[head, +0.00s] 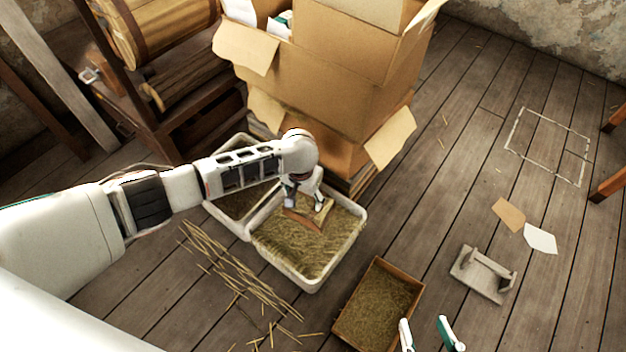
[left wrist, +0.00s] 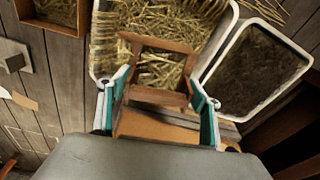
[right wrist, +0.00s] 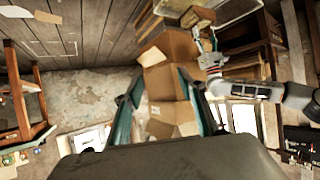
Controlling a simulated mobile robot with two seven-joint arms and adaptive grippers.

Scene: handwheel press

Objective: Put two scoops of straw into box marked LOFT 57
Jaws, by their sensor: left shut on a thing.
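My left gripper (head: 306,198) is shut on a wooden scoop (head: 305,221), over the straw in a white tub (head: 342,256). In the left wrist view the scoop (left wrist: 158,45) is a brown wooden frame between the fingers, with straw showing behind and through it. Whether it holds straw is unclear. A shallow wooden box (head: 340,335) with straw (head: 375,305) inside stands on the floor at the front. Cardboard boxes (head: 325,80) with open flaps are stacked behind the tub. I can read no LOFT 57 mark on any box. My right gripper (head: 426,335) is open and empty at the bottom edge.
A second white tub (head: 222,213) with darker contents stands left of the straw tub. Loose straw stalks (head: 235,270) lie on the floor. A grey stand (head: 483,273) and two paper pieces (head: 540,238) lie at right. The floor beyond, around a taped outline (head: 547,145), is clear.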

